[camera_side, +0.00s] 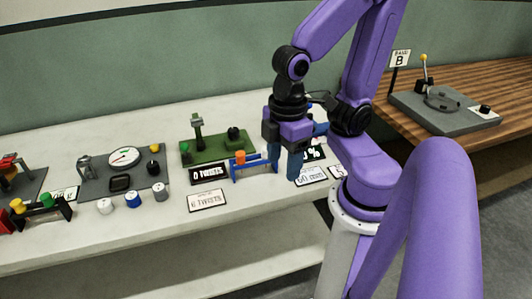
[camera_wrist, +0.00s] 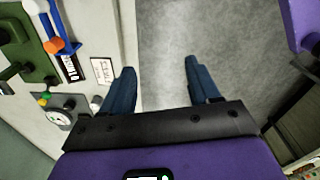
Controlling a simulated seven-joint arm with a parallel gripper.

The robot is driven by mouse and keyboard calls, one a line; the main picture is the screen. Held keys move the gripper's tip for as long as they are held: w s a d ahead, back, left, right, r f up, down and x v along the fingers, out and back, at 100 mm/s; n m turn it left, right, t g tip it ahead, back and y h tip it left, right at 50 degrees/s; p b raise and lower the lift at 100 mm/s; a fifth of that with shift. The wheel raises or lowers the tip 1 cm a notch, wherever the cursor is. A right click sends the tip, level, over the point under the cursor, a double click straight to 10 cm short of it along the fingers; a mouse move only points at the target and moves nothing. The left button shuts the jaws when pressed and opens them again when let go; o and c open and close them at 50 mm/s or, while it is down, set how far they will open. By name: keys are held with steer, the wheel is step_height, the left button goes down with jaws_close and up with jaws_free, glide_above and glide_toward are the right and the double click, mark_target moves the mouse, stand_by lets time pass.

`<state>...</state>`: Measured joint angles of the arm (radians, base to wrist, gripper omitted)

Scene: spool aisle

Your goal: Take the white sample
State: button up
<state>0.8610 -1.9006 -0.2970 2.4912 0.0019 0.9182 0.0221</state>
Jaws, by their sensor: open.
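A white spool (camera_side: 104,206) stands on the pale table in the side view, left of a blue spool (camera_side: 133,200) and a grey spool (camera_side: 160,192). A blue rack (camera_side: 235,172) holds an orange spool (camera_side: 239,157). The rack also shows in the wrist view (camera_wrist: 68,36), with the orange spool (camera_wrist: 54,45) and a small white piece (camera_wrist: 31,6) at its far end. I cannot tell which white piece is the sample. My gripper (camera_side: 283,161) is open and empty, pointing down to the right of the rack. In the wrist view bare floor shows between its fingertips (camera_wrist: 159,68).
A green base (camera_side: 205,150) stands behind the rack. A grey gauge unit (camera_side: 123,158) is left of it. Sign cards (camera_side: 207,199) lie on the table. A dark rack (camera_side: 40,214) with coloured spools is far left. A wooden table (camera_side: 400,112) bears a grey lever unit (camera_side: 445,110).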

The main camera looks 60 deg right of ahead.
steer(key=w+d+m, duration=0.1)
steer(key=w+m, duration=0.6)
steer(key=w, duration=0.2)
step_height(320, 180, up, 2)
steer(key=m, duration=2.1)
glide_above(266, 158)
steer(key=f, duration=0.7)
steer(key=d+f, duration=0.1)
steer(key=f, duration=0.3)
steer(key=shift+w+f, duration=0.15)
steer(key=shift+w, duration=0.1)
steer(key=shift+w+d+f, duration=0.1)
steer(key=shift+d+f, duration=0.05)
steer(key=shift+f, duration=2.45)
steer(key=c, duration=1.1)
